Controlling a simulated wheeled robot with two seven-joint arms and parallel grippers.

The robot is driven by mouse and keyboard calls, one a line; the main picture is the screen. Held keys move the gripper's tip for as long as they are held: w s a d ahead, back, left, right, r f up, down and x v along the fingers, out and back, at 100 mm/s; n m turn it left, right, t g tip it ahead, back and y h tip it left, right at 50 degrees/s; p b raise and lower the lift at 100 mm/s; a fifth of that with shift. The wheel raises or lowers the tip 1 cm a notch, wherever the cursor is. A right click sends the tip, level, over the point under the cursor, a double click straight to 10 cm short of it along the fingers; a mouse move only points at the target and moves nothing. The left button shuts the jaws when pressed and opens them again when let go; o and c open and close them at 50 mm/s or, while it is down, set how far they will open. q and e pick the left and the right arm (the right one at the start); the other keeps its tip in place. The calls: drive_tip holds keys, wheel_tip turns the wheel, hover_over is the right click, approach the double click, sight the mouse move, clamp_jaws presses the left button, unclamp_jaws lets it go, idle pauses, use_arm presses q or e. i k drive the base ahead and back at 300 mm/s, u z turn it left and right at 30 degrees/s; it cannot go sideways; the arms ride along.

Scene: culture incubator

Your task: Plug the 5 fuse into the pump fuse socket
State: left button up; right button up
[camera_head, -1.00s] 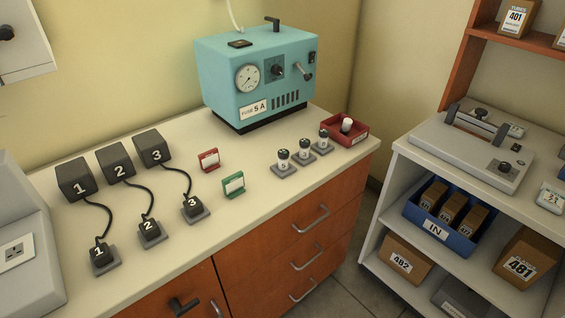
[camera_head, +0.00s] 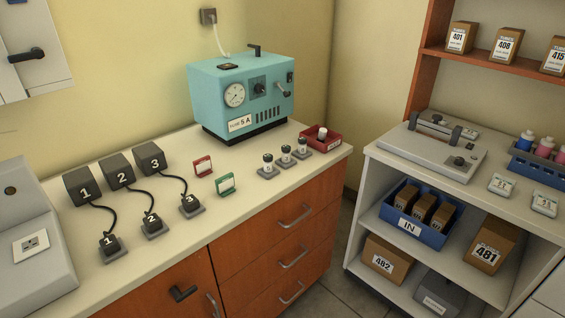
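The teal pump (camera_head: 243,92) stands at the back of the counter, with a gauge, knobs and a label reading FUSE 5 A (camera_head: 240,123). Three small fuses with dark bodies and pale labels stand upright on grey bases in front of it: a left one (camera_head: 268,163), a middle one (camera_head: 286,154) and a right one (camera_head: 302,147). Their markings are too small to read. A dark square piece (camera_head: 229,66) sits on the pump's top; I cannot tell whether it is the fuse socket. A red tray (camera_head: 333,139) holds a white-topped item (camera_head: 322,133). Neither gripper shows.
Three numbered black boxes (camera_head: 117,171) with cabled plugs (camera_head: 151,225) occupy the counter's left. A red card holder (camera_head: 202,166) and a green one (camera_head: 225,184) stand mid-counter. Shelves at right hold a grey device (camera_head: 433,150) and a blue IN bin (camera_head: 388,220). The counter's front strip is clear.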

sight(267, 158)
drive_tip(key=z, duration=1.55)
drive_tip(key=i, duration=1.2)
drive_tip(key=u, duration=2.55)
